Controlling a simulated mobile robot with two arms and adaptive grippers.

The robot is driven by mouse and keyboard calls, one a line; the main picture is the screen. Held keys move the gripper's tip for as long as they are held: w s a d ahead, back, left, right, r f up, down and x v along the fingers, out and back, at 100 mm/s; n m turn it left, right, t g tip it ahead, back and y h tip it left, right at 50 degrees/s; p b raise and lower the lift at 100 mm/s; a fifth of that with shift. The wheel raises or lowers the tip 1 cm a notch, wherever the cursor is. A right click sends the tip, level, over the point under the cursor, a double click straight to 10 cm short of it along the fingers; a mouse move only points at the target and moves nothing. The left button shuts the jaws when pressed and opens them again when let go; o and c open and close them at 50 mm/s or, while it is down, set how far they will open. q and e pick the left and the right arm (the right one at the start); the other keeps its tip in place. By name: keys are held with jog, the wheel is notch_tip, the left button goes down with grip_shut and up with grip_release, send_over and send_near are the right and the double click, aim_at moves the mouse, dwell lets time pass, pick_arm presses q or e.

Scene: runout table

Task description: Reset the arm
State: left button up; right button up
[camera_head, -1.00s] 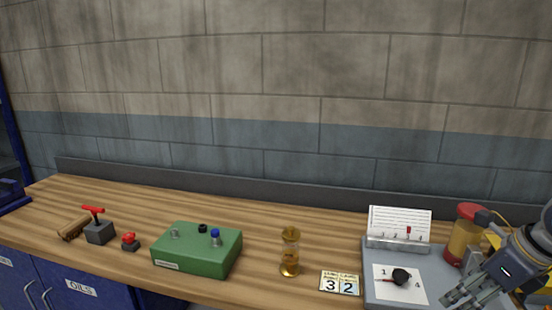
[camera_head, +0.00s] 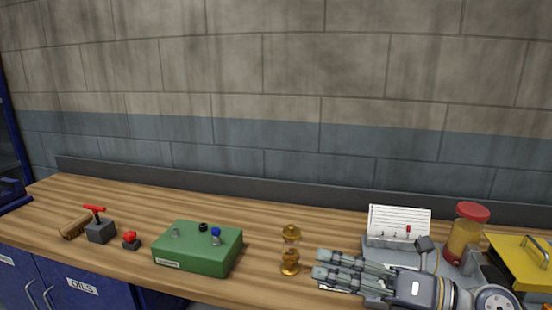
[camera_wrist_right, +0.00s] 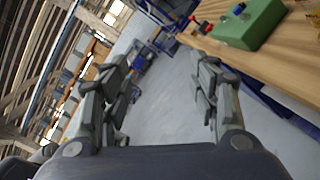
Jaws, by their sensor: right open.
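My right gripper (camera_head: 320,264) reaches in from the lower right in the head view, its fingers pointing left. Its two fingers are apart with nothing between them. It is in front of the grey panel (camera_head: 372,255) and just right of the hourglass (camera_head: 290,263). In the right wrist view the open fingers (camera_wrist_right: 162,68) frame bare floor, with the bench to the right. The gripper hides the number cards and the black knob on its dial sheet. My left gripper is not in view.
The wooden bench (camera_head: 150,194) carries a green box (camera_head: 192,257), a red-handled lever (camera_head: 100,232), a red button (camera_head: 130,240) and a wooden brush (camera_head: 74,227). A white chart (camera_head: 399,221), a red-lidded jar (camera_head: 463,238) and a yellow cover (camera_head: 520,262) stand at right.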

jog(key=w+d+m+t+h, duration=0.2)
jog(key=d+m+t+h, duration=0.2)
jog(key=m+t, duration=0.5)
jog(key=w+d+m+t+h, duration=0.3)
jog(key=d+m+t+h, duration=0.15)
jog(key=m, duration=0.75)
jog(key=s+d+f+m+g+h, duration=0.35)
jog(key=f+m+h, duration=0.2)
jog(key=f, duration=0.45)
jog(key=s+d+f+m+g+h, duration=0.2)
jog(key=d+f+m+g+h, duration=0.15)
jog(key=f+m, duration=0.45)
jog(key=s+a+f+m+g, duration=0.35)
jog(key=s+f+g, duration=0.65)
jog(key=s+f, duration=0.9)
jog(key=s+f+g, duration=0.1)
jog(key=s+f, duration=0.1)
jog(key=f, duration=1)
jog(key=s+f+g, duration=0.1)
jog(key=s+f, duration=0.1)
jog(key=f, duration=1.1)
jog(key=s+d+f, duration=0.2)
jog(key=s+f, duration=1.3)
jog(key=s, duration=0.1)
jog(key=shift+s+f+n+g+y, duration=0.35)
jog(key=shift+n, duration=0.05)
